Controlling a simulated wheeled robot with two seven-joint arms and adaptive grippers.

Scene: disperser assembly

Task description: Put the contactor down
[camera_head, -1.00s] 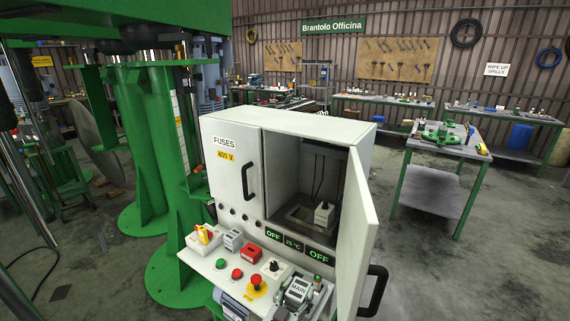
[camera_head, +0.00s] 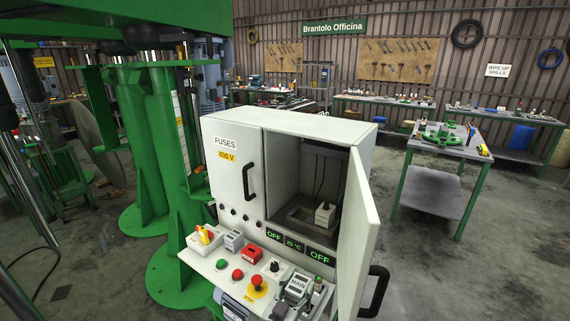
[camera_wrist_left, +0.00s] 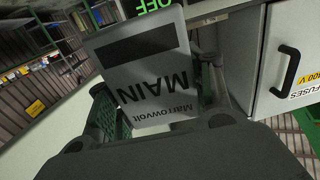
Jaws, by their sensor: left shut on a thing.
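The contactor (camera_head: 297,286) is a light grey block marked MAIN, low in the head view near the right end of the cabinet's front panel. My left gripper (camera_head: 299,297) is shut on it, with dark parts at its sides. In the left wrist view the contactor (camera_wrist_left: 148,75) fills the space between the green fingers, its label upside down. Its underside is hidden, so I cannot tell whether it touches a surface. My right gripper is not in view.
The white fuse cabinet (camera_head: 232,170) stands behind, its right door (camera_head: 358,230) open beside the contactor. A small block (camera_head: 325,214) sits inside. The front panel holds a red block (camera_head: 251,253), a grey block (camera_head: 233,240) and an emergency stop button (camera_head: 257,281).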

